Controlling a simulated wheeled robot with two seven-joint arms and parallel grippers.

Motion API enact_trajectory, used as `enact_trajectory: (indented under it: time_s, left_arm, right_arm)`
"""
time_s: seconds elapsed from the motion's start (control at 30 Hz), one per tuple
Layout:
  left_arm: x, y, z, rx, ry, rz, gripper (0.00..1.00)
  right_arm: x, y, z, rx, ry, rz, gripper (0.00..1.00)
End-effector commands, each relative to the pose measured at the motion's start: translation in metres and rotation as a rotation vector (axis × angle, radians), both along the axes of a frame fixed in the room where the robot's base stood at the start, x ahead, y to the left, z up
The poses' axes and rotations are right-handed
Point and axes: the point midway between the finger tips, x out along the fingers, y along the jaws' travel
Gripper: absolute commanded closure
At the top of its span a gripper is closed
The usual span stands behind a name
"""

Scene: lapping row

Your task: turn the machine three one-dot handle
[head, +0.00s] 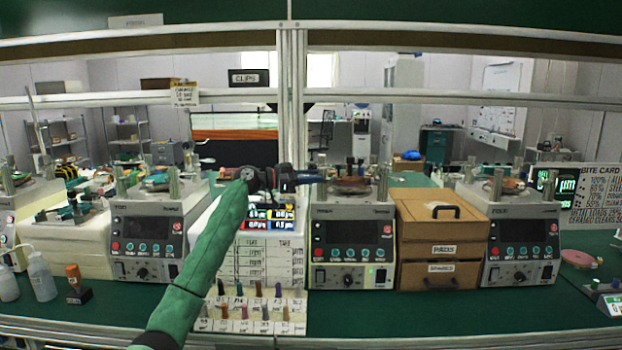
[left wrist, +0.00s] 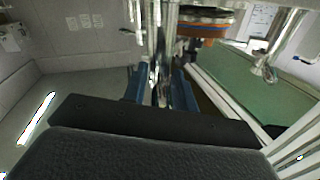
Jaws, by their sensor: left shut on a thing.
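The machine (head: 352,244) in the middle of the row is a white box with a dark screen, knobs and a red button, and a round lapping plate and metal posts on top. It stands just right of my left gripper. My left gripper (head: 319,179) reaches the left post on this machine's top. In the left wrist view its two blue fingers (left wrist: 160,84) are shut on a slim metallic handle (left wrist: 157,70). The dot marks on the handle cannot be made out, and its lower part is hidden by the fingers. My right gripper is not in view.
A similar machine (head: 147,243) stands to the left and another (head: 522,245) to the right. A wooden drawer box (head: 438,240) stands close right of the middle machine. An overhead rail crosses above.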

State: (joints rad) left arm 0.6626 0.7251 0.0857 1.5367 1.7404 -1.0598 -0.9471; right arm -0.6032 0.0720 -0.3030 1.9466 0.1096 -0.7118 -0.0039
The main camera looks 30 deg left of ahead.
Motion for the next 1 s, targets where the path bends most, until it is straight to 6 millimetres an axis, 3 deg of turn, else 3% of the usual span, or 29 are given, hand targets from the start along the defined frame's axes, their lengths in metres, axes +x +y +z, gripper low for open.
enact_trajectory:
  time_s: [0.47,0.7,1.0]
  left_arm:
    - [-0.006,0.008,0.000,0.000,-0.002,0.003,0.63]
    - [-0.032,0.033,0.000,0.000,-0.003,0.005,0.63]
    - [-0.054,0.054,0.002,-0.002,-0.004,0.004,0.63]
  right_arm:
    - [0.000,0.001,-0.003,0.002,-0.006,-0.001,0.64]
    - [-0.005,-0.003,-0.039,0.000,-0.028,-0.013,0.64]
    - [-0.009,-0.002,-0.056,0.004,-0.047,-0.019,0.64]
